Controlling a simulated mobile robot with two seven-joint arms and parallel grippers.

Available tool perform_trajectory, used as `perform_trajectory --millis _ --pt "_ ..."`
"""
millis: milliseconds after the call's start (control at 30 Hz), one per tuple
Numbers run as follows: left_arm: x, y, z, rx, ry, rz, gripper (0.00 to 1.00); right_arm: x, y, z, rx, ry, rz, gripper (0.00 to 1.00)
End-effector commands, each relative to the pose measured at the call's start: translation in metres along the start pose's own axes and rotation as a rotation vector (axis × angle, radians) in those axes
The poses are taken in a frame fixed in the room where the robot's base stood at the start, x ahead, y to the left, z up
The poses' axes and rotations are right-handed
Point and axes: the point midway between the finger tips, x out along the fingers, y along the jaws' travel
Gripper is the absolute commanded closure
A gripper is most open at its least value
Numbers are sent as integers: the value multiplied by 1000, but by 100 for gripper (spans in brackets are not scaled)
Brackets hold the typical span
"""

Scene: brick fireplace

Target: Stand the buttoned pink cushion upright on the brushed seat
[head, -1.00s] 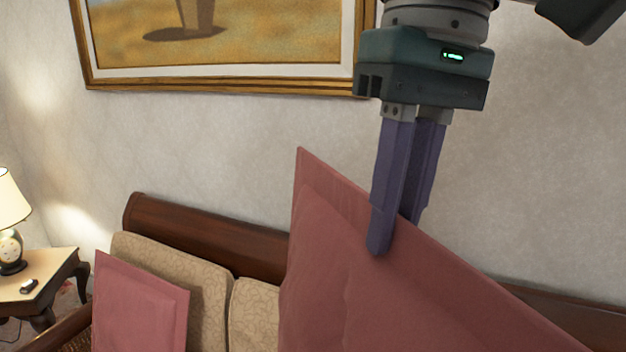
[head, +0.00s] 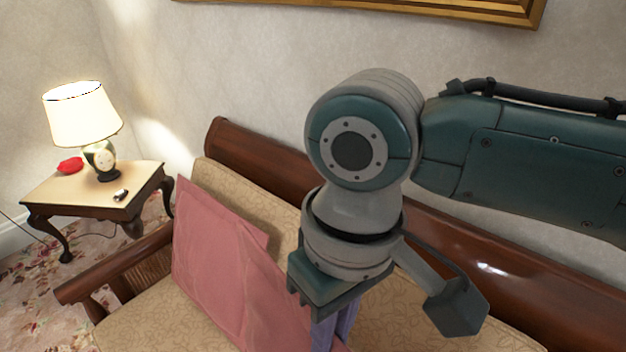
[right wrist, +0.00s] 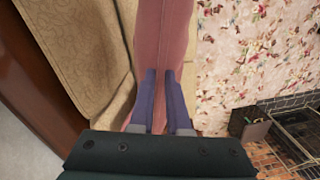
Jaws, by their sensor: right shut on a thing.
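My right gripper (head: 335,330) is shut on a pink cushion (head: 285,310). In the right wrist view its fingers (right wrist: 165,100) pinch the edge of this pink cushion (right wrist: 162,35). The held cushion is upright over the tan patterned seat of the wooden sofa (head: 130,325); its lower edge is hidden, so I cannot tell whether it touches the seat. Another pink cushion (head: 212,225) leans at the sofa's left end, partly overlapped by the held one. No buttons can be made out. My left gripper is out of view.
A side table (head: 60,190) with a lit lamp (head: 85,118) stands left of the sofa. The wooden armrest (head: 110,265) and wooden back rail (head: 255,155) border the seat. The seat right of my gripper (head: 430,325) is clear. A framed picture (head: 400,8) hangs above.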

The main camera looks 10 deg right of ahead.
Motion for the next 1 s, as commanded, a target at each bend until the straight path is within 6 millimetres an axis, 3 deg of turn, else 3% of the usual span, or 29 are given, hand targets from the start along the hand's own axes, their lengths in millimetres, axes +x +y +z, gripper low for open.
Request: perform_trajectory --millis 200,433,667,1000 --pt "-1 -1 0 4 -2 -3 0 49 -38 21 -136 -13 0 100" --pt "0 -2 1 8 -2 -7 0 73 -59 34 -220 -16 7 100" --pt "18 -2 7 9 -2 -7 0 90 -49 32 -230 -15 11 100" --pt "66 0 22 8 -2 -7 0 125 -12 25 -228 -15 12 100"
